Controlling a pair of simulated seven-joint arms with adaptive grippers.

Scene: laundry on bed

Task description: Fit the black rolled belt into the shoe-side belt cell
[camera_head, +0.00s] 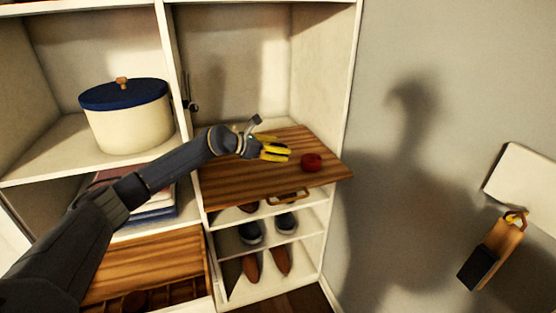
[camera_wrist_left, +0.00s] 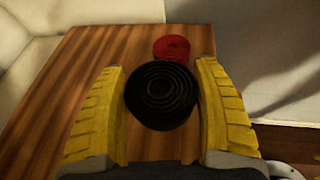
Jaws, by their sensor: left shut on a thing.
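My left gripper (camera_head: 276,150), with yellow fingers, is over the striped wooden board (camera_head: 235,187) in the right bay. In the left wrist view it is shut on the black rolled belt (camera_wrist_left: 162,96), a round coil between the two fingers. In the head view I cannot make out the black belt. A red rolled belt (camera_head: 311,162) lies on the board just beyond the fingertips; it also shows in the left wrist view (camera_wrist_left: 172,47). A wooden drawer (camera_head: 145,264) at the lower left has dark compartments, partly cut off by the frame.
Shoes (camera_head: 268,230) stand on the shelves below the board, right of the drawer. Folded cloths or books (camera_head: 150,212) lie left of the board, behind my arm. A cream box with a blue lid (camera_head: 127,113) stands on the upper left shelf. A white upright divides the bays.

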